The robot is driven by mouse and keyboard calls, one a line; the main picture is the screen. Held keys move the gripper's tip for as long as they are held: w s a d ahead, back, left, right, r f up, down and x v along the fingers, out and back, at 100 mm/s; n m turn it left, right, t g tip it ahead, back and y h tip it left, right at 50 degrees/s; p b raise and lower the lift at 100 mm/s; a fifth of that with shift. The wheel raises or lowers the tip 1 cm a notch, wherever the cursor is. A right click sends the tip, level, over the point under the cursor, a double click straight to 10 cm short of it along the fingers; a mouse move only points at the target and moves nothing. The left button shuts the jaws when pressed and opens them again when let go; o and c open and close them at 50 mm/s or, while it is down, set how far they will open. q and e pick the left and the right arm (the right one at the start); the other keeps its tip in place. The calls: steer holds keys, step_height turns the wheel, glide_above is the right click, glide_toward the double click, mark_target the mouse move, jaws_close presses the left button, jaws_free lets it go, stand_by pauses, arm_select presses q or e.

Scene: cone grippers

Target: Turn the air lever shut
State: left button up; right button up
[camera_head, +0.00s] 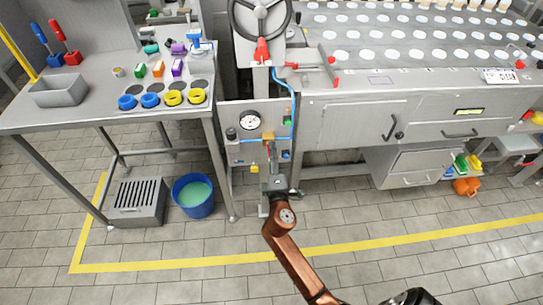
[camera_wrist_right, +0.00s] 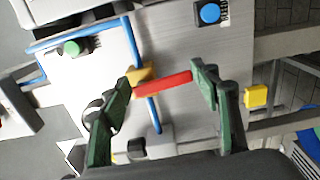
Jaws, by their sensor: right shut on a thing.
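The air lever is a red bar (camera_wrist_right: 166,83) with an orange valve body (camera_wrist_right: 139,74) on a thin blue pipe (camera_wrist_right: 131,40). In the wrist view the bar lies across the pipe, at a wide angle to it. My right gripper (camera_wrist_right: 158,86) has its green fingers at either end of the red bar and is shut on it. In the head view my right gripper (camera_head: 270,153) is at the small grey panel (camera_head: 231,153) between the bench and the machine, and mostly hides the lever. My left gripper is not in view.
A round gauge (camera_head: 250,120) sits on the panel above the lever. A blue bucket (camera_head: 194,195) and a grated box (camera_head: 138,202) stand on the floor left of my arm. The machine's drawers (camera_head: 415,165) are to the right. The floor in front is clear.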

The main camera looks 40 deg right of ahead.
steer(key=shift+o, duration=0.2)
steer(key=shift+w+a+f, duration=0.1)
steer(key=shift+w+a, duration=0.15)
steer(key=shift+a, duration=0.25)
steer(key=shift+c, duration=0.2)
steer(key=o, duration=1.2)
steer(key=shift+f, duration=0.1)
steer(key=shift+c, duration=0.2)
steer(key=shift+a+f, duration=0.1)
steer(key=d+v, duration=0.1)
steer(key=v, duration=0.6)
steer(key=shift+s+r+m, duration=0.3)
steer(key=shift+s, duration=0.35)
steer(key=shift+c, duration=0.4)
